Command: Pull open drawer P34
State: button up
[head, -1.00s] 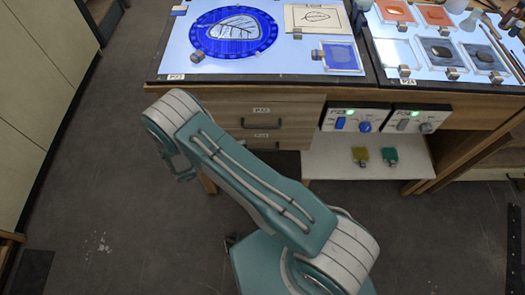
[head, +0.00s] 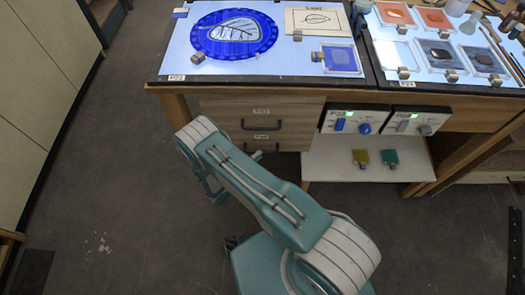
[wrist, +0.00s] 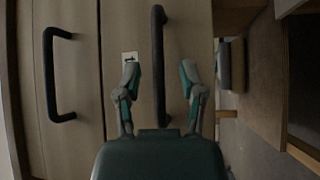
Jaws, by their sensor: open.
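The lower drawer, whose small label I take for P34 (head: 261,136), is closed in the bench front in the head view. Its dark handle (head: 268,148) is partly hidden by my arm there. In the wrist view, turned sideways, this drawer's handle (wrist: 158,75) is a black bar between my fingertips in the picture. My gripper (wrist: 159,80) is open and empty, with one finger on each side of the handle. I cannot tell how much depth separates them. In the head view my arm hides most of the gripper.
The closed upper drawer has its own handle (head: 262,125), also in the wrist view (wrist: 55,75). Right of the drawers are control boxes (head: 350,120) above a low shelf (head: 335,172). A lit bench top (head: 290,65) overhangs. The floor (head: 130,190) at left is clear.

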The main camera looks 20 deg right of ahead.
aim_at(267, 142)
jog(key=shift+x, duration=1.35)
grip_shut()
